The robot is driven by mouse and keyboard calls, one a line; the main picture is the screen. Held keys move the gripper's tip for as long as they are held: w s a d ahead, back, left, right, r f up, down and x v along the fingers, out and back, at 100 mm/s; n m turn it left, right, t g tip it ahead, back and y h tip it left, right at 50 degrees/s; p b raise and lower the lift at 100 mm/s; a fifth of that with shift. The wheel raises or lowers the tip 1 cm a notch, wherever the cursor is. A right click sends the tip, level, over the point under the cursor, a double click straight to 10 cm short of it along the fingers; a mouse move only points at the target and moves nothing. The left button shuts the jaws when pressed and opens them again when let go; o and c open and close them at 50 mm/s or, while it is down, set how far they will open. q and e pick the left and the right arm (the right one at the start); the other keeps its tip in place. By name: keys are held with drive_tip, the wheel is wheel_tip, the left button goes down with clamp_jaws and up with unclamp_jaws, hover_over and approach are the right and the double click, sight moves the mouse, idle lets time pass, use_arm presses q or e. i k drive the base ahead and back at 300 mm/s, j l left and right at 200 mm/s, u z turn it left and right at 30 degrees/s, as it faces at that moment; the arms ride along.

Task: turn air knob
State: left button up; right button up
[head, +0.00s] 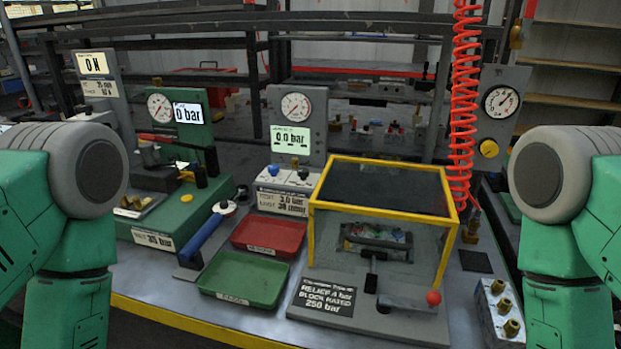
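A round yellow knob (489,148) sits on the grey upright panel (509,78) at the back right, below a round dial gauge (501,102). A red coiled hose (463,110) hangs just left of this panel. A small blue knob (273,169) and a dark knob (303,173) sit on the block below the middle gauge panel. No label naming an air knob is readable. My green arms show at the left and right edges, apart from all knobs. Neither gripper is in view.
A yellow-framed clear box (313,230) with a red-ball lever (433,297) stands at front centre. A red tray (268,236) and a green tray (244,277) lie left of it. A block with brass fittings (499,314) is at front right.

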sight(303, 173)
drive_tip(key=i+j+z, duration=0.1)
drive_tip(key=j+z, duration=0.35)
drive_tip(key=i+j+z, duration=0.1)
drive_tip(key=j+z, duration=0.2)
drive_tip(key=z, duration=0.2)
